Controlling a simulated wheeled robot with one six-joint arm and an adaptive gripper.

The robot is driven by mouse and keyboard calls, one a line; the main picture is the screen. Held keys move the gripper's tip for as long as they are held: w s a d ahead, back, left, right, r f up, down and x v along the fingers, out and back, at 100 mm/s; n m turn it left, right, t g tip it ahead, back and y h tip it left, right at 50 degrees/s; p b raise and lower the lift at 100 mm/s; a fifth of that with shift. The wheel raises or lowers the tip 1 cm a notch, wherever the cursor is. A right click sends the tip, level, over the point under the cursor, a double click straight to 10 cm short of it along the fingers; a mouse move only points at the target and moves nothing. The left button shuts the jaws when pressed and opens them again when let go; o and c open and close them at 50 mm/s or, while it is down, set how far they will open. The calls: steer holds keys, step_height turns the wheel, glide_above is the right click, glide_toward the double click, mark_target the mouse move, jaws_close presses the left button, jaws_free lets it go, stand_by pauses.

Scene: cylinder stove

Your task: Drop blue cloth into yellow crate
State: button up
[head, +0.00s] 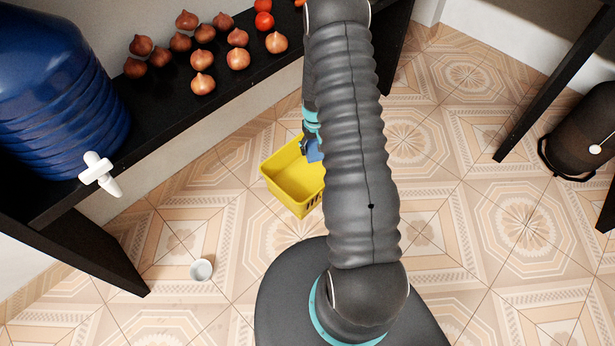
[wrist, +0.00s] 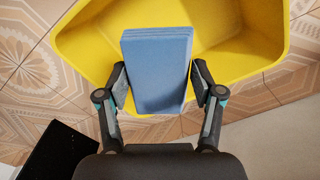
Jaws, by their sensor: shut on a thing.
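The blue cloth (wrist: 158,70) is a folded, layered block held between the two fingers of my gripper (wrist: 160,88) in the wrist view. My gripper is shut on it. The yellow crate (wrist: 85,78) lies beyond and below the cloth, and the cloth overlaps its near rim and open inside in this view. In the head view the yellow crate (head: 284,187) stands on the tiled floor, partly hidden by my arm. A small part of the blue cloth (head: 314,151) shows at the crate's upper right side, beside my arm.
A black shelf (head: 160,125) at the left bears several onions (head: 202,84), tomatoes (head: 264,21) and a blue water bottle (head: 60,90) with a white tap (head: 98,172). A white cup (head: 201,270) is on the floor. A dark cylinder (head: 585,135) stands at the right.

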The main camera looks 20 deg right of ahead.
step_height(320, 180, down, 6)
steer(key=shift+r+b, duration=0.1)
steer(key=shift+b, duration=1.1)
steer(key=o, duration=1.3)
step_height(320, 180, up, 12)
steer(key=shift+r, duration=0.1)
